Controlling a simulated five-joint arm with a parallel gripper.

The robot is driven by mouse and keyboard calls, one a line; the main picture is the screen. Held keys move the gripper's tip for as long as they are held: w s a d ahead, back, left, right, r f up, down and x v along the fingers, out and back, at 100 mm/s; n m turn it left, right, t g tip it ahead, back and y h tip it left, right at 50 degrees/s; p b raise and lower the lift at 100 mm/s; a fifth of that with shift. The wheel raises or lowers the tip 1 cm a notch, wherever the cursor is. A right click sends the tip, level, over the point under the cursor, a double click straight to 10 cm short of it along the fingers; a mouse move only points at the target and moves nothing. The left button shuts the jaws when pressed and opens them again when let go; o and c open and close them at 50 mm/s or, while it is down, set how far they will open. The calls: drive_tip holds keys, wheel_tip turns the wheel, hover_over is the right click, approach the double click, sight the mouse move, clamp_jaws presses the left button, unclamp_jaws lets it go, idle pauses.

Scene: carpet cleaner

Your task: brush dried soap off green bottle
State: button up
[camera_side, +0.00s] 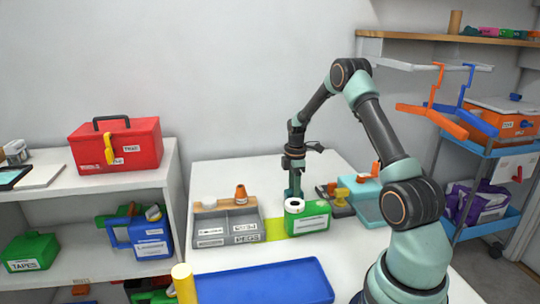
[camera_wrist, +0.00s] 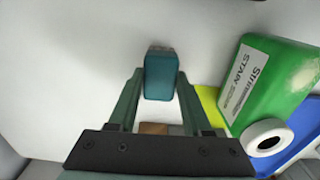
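The green bottle (camera_side: 314,221) stands on the white table with a white round cap and a white label. It also shows at the right of the wrist view (camera_wrist: 285,75), where its label reads "STAIN". My gripper (camera_side: 293,190) is just behind the bottle in the side view. In the wrist view, my gripper's fingers (camera_wrist: 160,85) close on both sides of a teal block, which looks like the brush (camera_wrist: 160,80). A brown patch shows between the fingers nearer the palm. The bottle is to the right of the fingers, apart from them.
A lime-green patch (camera_side: 275,228) lies beside the bottle. A grey divided tray (camera_side: 227,237) is left of it, and a blue tray (camera_side: 265,285) is in front. A teal container (camera_side: 368,203) stands to the right. A roll of yellow (camera_side: 183,283) stands at front left.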

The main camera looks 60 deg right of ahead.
clamp_jaws()
drive_tip(key=shift+r, duration=3.05)
drive_tip(key=shift+a, duration=0.1)
